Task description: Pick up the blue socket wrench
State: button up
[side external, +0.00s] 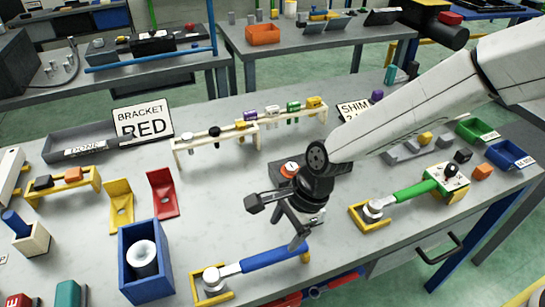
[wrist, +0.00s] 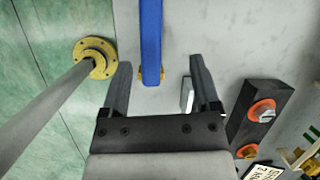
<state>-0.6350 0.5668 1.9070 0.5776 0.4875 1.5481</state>
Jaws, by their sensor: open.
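The blue socket wrench (side external: 268,258) lies near the table's front edge, its metal head in a yellow holder (side external: 208,296) and its handle end in a small yellow rest. In the wrist view its blue handle (wrist: 151,40) runs down from the top edge and ends between my fingers. My gripper (side external: 297,238) is open, above the handle's right end. In the wrist view the gripper (wrist: 160,64) has one finger on each side of the handle, with a gap on both sides, wider on the right. The wrench head is outside the wrist view.
A green-handled wrench (side external: 410,192) lies in yellow holders to the right. A black block with orange-ringed parts (wrist: 262,110) stands right of my gripper in the wrist view. A blue bin (side external: 146,285) stands left of the wrench.

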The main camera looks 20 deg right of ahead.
aim_at(256, 259)
jog(key=a, duration=0.1)
jog(key=s+a+m, duration=0.1)
jog(key=a, duration=0.1)
jog(key=a+f+m, duration=0.1)
jog(key=shift+s+a+g, duration=0.15)
jog(key=shift+a+g, duration=0.1)
jog(key=shift+g, duration=0.05)
jog(key=shift+x, duration=1.25)
jog(key=shift+w+x, duration=0.1)
jog(key=shift+x, duration=1.2)
jog(key=shift+w+x, duration=0.15)
jog(key=shift+x, duration=1.1)
grip_shut()
